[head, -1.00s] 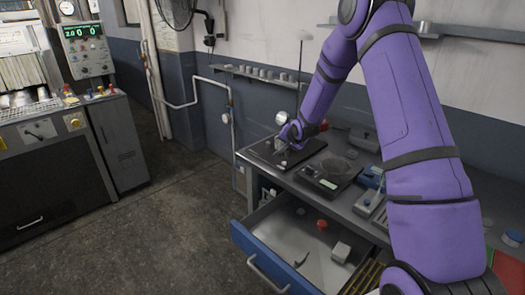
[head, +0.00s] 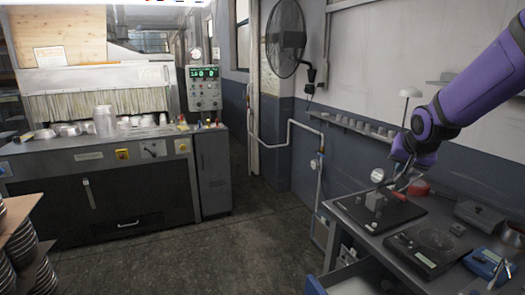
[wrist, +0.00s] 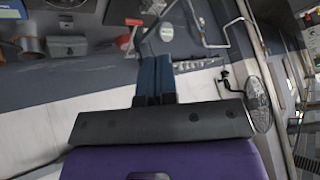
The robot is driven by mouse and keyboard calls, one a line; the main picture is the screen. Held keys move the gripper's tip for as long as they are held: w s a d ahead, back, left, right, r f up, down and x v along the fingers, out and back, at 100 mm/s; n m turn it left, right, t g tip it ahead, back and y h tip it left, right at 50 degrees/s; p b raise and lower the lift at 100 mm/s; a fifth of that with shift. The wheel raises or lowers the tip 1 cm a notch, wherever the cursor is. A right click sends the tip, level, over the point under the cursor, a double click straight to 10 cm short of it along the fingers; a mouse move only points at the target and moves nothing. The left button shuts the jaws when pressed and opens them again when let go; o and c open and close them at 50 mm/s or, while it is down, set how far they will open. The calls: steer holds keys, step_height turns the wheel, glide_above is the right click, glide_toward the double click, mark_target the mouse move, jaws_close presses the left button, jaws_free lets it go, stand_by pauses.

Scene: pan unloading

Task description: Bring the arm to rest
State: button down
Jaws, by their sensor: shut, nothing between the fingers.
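My purple arm reaches in from the right edge of the head view, over the workbench (head: 440,205). My gripper (head: 402,182) is at the bench's back left, above and near a dark flat plate (head: 355,212) with small grey metal pieces (head: 374,201) on it. In the wrist view, the two blue fingers of my gripper (wrist: 155,62) are side by side, shut with nothing held. In the head view the fingertips are small and hard to make out.
A dark device with a round top (head: 436,238) and a blue instrument (head: 489,263) are on the bench. A blue-fronted drawer (head: 315,286) stands open below. A wall shelf (head: 368,128) and wall fan (head: 285,40) are behind.

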steer(key=s+a+r+n, duration=0.1)
steer(key=s+a+r, duration=0.1)
steer(key=s, duration=0.8)
steer(key=s+a+r+n+g, duration=0.1)
steer(key=s+a+r+n, duration=0.1)
steer(key=s, duration=0.9)
steer(key=s+a+r+n+g+y, duration=0.1)
steer(key=s+a+r+n, duration=0.1)
steer(key=s, duration=0.9)
steer(key=shift+r, duration=0.7)
steer(key=c, duration=1.8)
jaws_free()
steer(key=shift+w+a, duration=0.1)
steer(key=shift+c, duration=0.2)
